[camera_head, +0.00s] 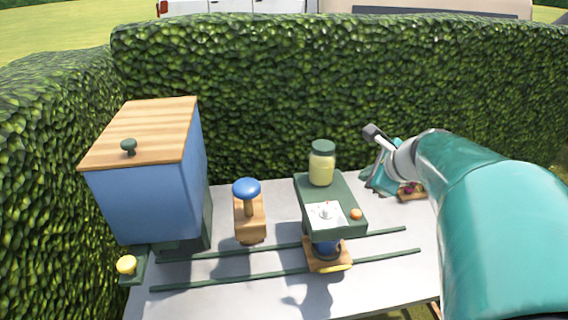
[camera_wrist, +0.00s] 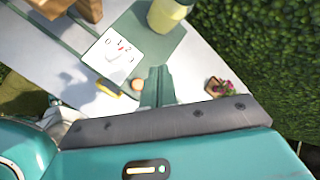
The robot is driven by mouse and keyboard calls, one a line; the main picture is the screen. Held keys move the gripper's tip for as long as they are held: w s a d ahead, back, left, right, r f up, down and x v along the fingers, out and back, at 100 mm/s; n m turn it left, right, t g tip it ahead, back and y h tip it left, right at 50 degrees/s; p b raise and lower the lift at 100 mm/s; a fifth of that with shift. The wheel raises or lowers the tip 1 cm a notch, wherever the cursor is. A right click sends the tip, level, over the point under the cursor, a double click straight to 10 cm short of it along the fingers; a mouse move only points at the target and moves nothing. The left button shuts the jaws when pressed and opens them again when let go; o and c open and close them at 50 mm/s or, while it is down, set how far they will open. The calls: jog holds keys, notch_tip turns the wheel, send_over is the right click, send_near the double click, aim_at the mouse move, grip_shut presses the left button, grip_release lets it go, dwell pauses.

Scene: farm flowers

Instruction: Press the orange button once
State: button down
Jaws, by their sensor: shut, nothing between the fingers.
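The orange button (camera_head: 356,214) is a small round knob on the right front corner of a dark green box (camera_head: 346,190). It also shows in the wrist view (camera_wrist: 136,86), just left of my fingers. A white dial card (camera_head: 325,215) with a pointer lies beside the button on the box top; numbers show on it in the wrist view (camera_wrist: 113,54). My gripper (camera_wrist: 158,70) is shut and empty, its teal fingers appearing beside the button in the picture. I cannot tell their height above it.
A yellowish jar (camera_head: 322,164) stands at the back of the green box. A blue bin (camera_head: 147,190) with a wooden lid and a blue-topped wooden post (camera_head: 248,207) stand left. A small flower tray (camera_head: 411,191) lies right. Hedges (camera_head: 300,85) border the grey table (camera_head: 380,280).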

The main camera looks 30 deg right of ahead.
aim_at(360, 215)
jog(key=shift+f, duration=4.2)
jog(key=shift+f, duration=0.1)
jog(key=shift+f, duration=0.3)
jog(key=shift+f, duration=0.6)
jog(key=shift+r, duration=1.05)
jog(key=shift+r, duration=2.5)
